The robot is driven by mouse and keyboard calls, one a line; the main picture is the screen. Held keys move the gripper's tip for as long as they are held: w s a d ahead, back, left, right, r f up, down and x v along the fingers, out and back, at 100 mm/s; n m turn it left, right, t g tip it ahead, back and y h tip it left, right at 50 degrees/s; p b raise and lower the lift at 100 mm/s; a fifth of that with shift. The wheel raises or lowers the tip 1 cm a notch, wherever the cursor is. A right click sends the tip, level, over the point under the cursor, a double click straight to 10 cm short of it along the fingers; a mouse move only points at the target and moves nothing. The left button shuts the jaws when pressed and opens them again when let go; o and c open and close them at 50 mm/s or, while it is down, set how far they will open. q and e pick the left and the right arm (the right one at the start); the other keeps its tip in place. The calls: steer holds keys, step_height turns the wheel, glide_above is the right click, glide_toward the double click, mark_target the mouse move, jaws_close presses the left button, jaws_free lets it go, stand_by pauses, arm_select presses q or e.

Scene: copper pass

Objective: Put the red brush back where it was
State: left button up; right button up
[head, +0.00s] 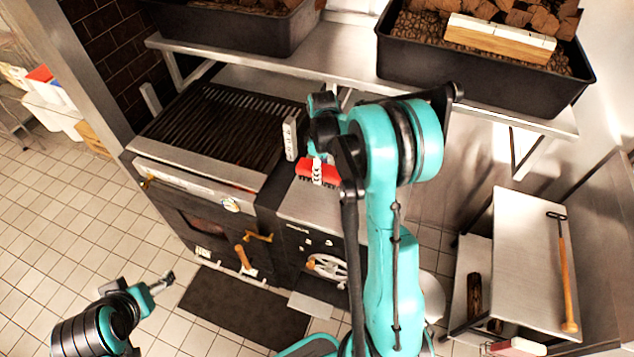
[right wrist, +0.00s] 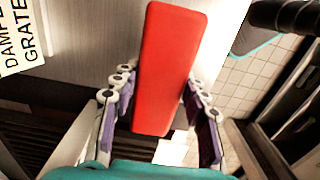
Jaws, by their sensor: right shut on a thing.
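The red brush (head: 306,168) has dark bristles and is at the steel counter beside the grill, in the middle of the head view. In the right wrist view its red block (right wrist: 165,70) fills the space between the fingers. My right gripper (head: 318,172) is shut on it, its fingers on either side (right wrist: 160,115). I cannot tell whether the bristles touch the counter. The arm hides part of the counter. My left gripper (head: 166,280) is low at the left, above the tiled floor, away from the brush; its jaw opening is too small to judge.
The slatted grill (head: 220,125) lies left of the brush, with an upright label plate (head: 291,138) between them. Black bins (head: 480,62) stand on the shelf above. A steel table (head: 520,250) at the right bears a long wooden-handled tool (head: 566,275). Floor at left is open.

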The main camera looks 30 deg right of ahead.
steer(key=f, duration=0.2)
steer(key=shift+s+f, duration=0.2)
steer(key=shift+f, duration=0.15)
steer(key=shift+w+f, duration=0.1)
steer(key=shift+f, duration=0.3)
steer(key=shift+f+b, duration=0.4)
steer(key=shift+f, duration=1.35)
steer(key=shift+f, duration=0.2)
steer(key=o, duration=1.2)
steer(key=shift+r, duration=0.1)
